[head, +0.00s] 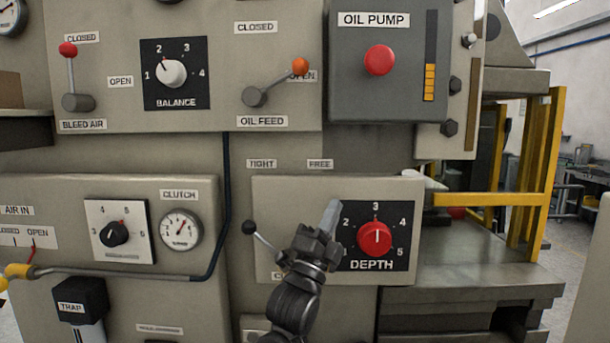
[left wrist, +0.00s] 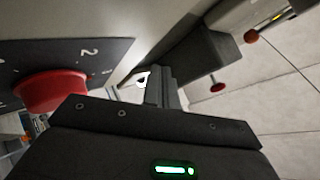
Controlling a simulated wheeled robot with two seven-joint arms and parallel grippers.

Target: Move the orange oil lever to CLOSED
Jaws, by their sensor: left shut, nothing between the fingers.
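The orange oil lever (head: 300,66) is at the upper middle of the head view, above the OIL FEED label (head: 262,121). Its arm slants up and right from a grey hub (head: 254,96), and its orange ball partly covers the OPEN label (head: 307,76). The CLOSED label (head: 256,27) is straight above the hub. My left gripper (head: 331,213) is shut and empty, well below the lever, in front of the lower panel beside the DEPTH dial. Its shut fingers also show in the left wrist view (left wrist: 162,88). My right gripper is not in view.
The red DEPTH knob (head: 375,238) is just right of my left gripper; a black-ball lever (head: 249,228) is to its left. The grey OIL PUMP box (head: 385,101) juts out right of the orange lever. The red BLEED AIR lever (head: 68,50) stands upright at far left.

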